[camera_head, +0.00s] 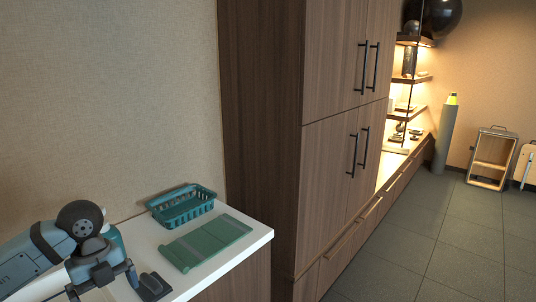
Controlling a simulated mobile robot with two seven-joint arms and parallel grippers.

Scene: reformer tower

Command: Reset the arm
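My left arm comes in at the lower left, over the white countertop (215,262). Its grey and dark gripper (103,284) is low over the counter's near left part. Its two fingers look spread apart, with nothing seen between them; the lower ends are near the picture's bottom edge. My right gripper is not in view.
A teal basket (181,207) and a flat green board (205,243) lie on the counter. A small dark object (153,286) is beside the gripper. A tall wooden cabinet (262,130) stands right of the counter. The tiled floor (440,245) is open at the right.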

